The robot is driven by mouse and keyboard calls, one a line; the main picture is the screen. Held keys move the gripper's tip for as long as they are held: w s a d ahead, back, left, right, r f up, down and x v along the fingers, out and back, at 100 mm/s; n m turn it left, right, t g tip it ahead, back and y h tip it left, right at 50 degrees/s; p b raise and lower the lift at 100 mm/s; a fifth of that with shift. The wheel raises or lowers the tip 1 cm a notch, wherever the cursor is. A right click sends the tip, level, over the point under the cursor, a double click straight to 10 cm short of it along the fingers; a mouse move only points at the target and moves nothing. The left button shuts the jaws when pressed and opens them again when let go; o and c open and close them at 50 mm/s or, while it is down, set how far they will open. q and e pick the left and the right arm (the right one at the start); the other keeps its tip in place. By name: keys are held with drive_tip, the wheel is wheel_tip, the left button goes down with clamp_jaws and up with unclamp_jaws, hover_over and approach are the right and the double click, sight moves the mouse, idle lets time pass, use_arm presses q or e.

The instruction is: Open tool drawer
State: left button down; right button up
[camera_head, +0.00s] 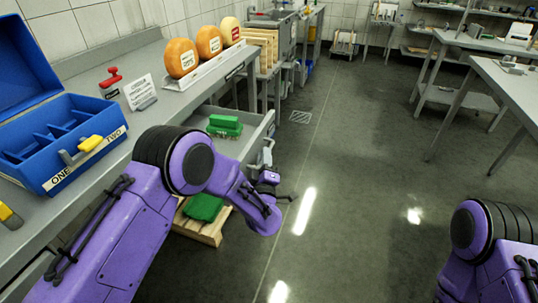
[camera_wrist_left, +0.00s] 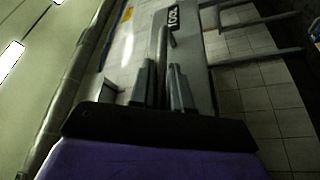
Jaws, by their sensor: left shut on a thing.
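The tool drawer (camera_head: 255,138) stands pulled out from under the left counter, with green items (camera_head: 225,122) lying inside. My left gripper (camera_wrist_left: 163,80) is shut on the drawer's bar handle (camera_wrist_left: 162,45), which runs between its two fingers in the left wrist view. A dark label (camera_wrist_left: 173,17) with white letters, seemingly TOOL, is beside the handle. In the head view my left arm reaches over the counter edge to the drawer front and partly hides the drawer. My right arm shows only at the lower right edge; its gripper is out of view.
On the left counter stand a blue compartment box (camera_head: 75,130), a red-handled tool (camera_head: 110,80), a small sign (camera_head: 140,90) and three cheese wheels (camera_head: 182,58) on a rack. A green item (camera_head: 204,207) lies on a low wooden pallet under the drawer. The floor to the right is clear.

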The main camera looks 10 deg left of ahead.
use_arm(q)
drive_tip(key=shift+s+d+f, duration=0.1)
drive_tip(key=shift+d+f, duration=0.05)
drive_tip(key=shift+d, duration=0.05)
drive_tip(key=c, duration=1.4)
unclamp_jaws()
drive_tip(key=shift+c, duration=0.2)
drive_tip(key=v, duration=1)
drive_tip(key=shift+s+b, duration=0.3)
drive_tip(key=shift+b, duration=0.15)
